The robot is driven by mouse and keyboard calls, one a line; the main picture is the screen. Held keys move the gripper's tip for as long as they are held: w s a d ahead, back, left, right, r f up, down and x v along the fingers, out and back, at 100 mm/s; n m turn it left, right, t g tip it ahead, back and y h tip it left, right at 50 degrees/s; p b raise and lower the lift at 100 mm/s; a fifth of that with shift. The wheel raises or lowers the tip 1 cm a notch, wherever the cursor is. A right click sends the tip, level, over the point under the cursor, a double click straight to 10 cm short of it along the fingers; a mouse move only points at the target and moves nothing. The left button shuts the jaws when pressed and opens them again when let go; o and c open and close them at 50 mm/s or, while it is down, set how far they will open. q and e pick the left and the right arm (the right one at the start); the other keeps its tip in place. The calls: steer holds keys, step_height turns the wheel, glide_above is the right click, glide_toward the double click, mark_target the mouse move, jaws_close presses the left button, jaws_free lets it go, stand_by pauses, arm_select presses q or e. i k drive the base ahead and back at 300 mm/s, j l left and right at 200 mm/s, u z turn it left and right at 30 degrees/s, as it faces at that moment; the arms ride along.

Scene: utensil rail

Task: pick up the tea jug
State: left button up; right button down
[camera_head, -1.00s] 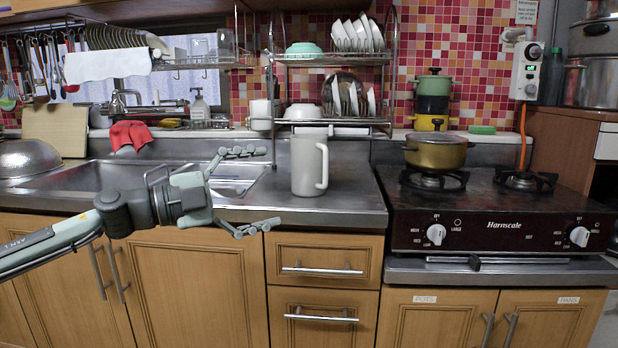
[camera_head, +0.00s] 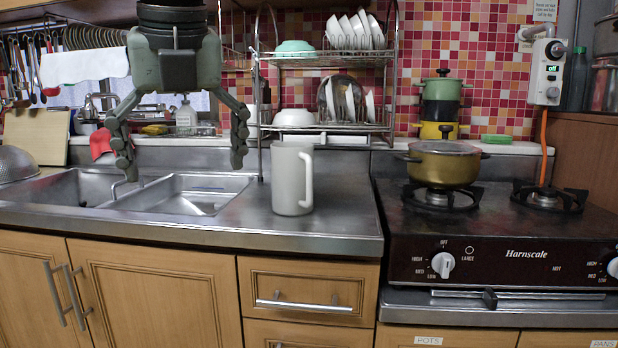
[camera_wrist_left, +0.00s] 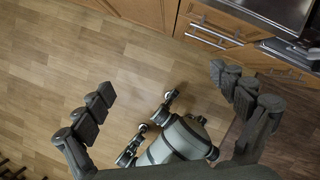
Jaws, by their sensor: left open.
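The tea jug (camera_head: 288,181) is a pale grey, tall cylinder with a handle on its right side. It stands upright on the steel counter, just right of the sink. My left gripper (camera_head: 182,163) hangs with its fingers pointing down, wide apart and empty, up and left of the jug in the head view, over the sink area. The jug is apart from the fingers. In the left wrist view my open left gripper (camera_wrist_left: 170,100) has only wooden floor and my own body parts between its fingers. The jug does not show there. My right gripper is not identifiable.
A dish rack (camera_head: 330,128) with bowls and plates stands behind the jug. A stove (camera_head: 500,235) with a brass pot (camera_head: 443,166) is to the right. The sink (camera_head: 180,195) lies left. Counter right of the jug is clear.

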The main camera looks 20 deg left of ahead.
mark_target(292, 161)
steer(key=i, duration=1.05)
